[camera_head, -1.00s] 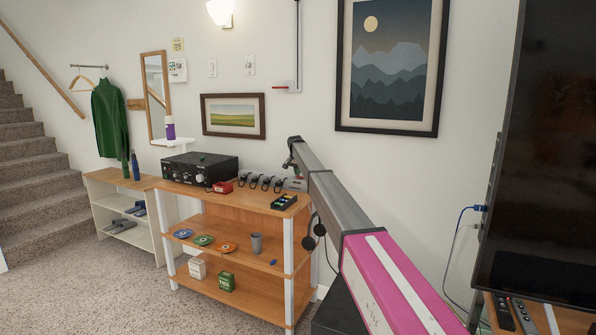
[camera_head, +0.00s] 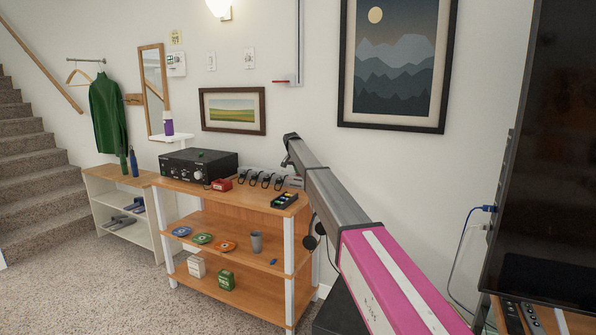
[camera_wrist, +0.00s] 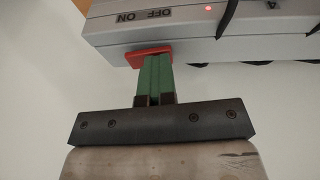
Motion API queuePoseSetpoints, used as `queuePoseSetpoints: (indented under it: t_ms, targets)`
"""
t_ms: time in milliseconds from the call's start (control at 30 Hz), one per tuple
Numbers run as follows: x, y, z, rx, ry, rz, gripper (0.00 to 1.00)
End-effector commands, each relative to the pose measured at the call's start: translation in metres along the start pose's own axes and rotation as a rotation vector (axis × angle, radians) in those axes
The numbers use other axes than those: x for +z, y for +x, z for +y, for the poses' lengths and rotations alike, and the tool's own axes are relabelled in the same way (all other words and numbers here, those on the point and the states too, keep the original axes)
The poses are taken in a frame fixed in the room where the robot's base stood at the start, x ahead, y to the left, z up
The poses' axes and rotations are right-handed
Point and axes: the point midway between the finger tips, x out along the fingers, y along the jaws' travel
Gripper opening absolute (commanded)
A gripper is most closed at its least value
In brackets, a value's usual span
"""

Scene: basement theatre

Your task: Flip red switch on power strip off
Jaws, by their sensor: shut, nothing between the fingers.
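The grey power strip (camera_wrist: 185,30) fills the top of the wrist view, with "OFF ON" lettering and a small lit red light. In the head view the power strip (camera_head: 250,174) lies along the back of the wooden shelf's top, with several black plugs in it. The red switch (camera_wrist: 149,56) sits on the strip's edge below the lettering. My gripper (camera_wrist: 155,62) is shut, its green fingers together with the tips at the switch, seemingly touching it. In the head view my arm hides the strip's right end and the fingers.
On the shelf top (camera_head: 227,192) are a black amplifier (camera_head: 198,164), a small red box (camera_head: 221,185) and a black tray with coloured items (camera_head: 285,200). A wall switch with a red lever (camera_head: 284,82) is above. The large TV (camera_head: 545,150) stands at the right.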

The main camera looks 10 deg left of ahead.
Motion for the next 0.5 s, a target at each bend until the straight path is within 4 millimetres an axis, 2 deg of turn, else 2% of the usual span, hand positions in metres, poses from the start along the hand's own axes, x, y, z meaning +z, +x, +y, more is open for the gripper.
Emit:
queuePoseSetpoints:
  t_ms: [300,500]
  targets:
    - [0.001,0.001,0.015,0.004,0.0,-0.003,0.0]
    - [0.001,0.001,0.016,0.004,0.0,-0.003,0.0]
